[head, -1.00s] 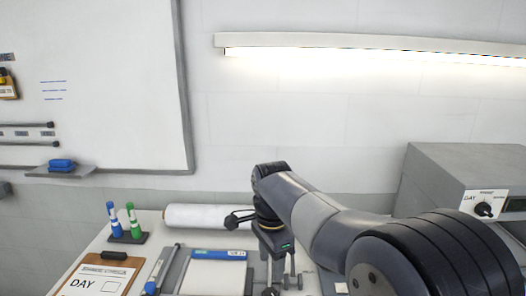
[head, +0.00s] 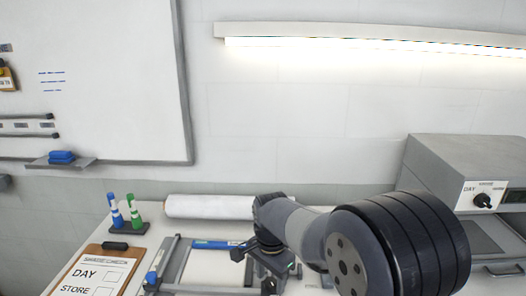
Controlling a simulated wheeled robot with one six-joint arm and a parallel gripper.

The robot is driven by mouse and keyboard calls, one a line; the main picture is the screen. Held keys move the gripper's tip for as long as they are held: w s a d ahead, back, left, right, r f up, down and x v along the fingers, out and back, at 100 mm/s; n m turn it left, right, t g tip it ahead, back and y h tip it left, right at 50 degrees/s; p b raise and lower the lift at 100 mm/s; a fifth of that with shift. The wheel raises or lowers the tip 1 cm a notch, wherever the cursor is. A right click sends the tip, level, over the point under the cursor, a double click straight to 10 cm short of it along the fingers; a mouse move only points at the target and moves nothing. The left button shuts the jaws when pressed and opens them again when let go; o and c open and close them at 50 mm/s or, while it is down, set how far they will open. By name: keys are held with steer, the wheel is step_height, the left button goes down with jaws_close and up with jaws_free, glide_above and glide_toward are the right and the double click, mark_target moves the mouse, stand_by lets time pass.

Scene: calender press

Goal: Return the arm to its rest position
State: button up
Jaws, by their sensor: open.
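My arm reaches in from the lower right of the head view, its large dark joint close to the camera. My gripper (head: 280,280) is at its far end, pointing down over the bench near the paper trimmer, and it is open. I see nothing between its fingers, though its tips are partly cut off by the bottom edge and the arm. I cannot tell its exact height above the bench.
The trimmer (head: 174,262) lies left of my gripper. A clipboard (head: 104,257), a marker stand (head: 130,228) and a white roll (head: 210,206) are on the bench. A grey machine with a dial (head: 455,165) stands at the right. A whiteboard (head: 110,100) hangs behind.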

steer(key=n, duration=0.5)
steer(key=shift+n+b, duration=0.3)
steer(key=shift+b, duration=0.1)
steer(key=n+b, duration=0.1)
steer(key=n, duration=0.4)
steer(key=n+b, duration=0.2)
steer(key=n, duration=0.3)
steer(key=shift+n, duration=0.4)
steer(key=n+b, duration=0.1)
steer(key=n, duration=0.2)
steer(key=shift+n+b, duration=0.3)
steer(key=shift+n, duration=0.4)
steer(key=shift+r, duration=0.1)
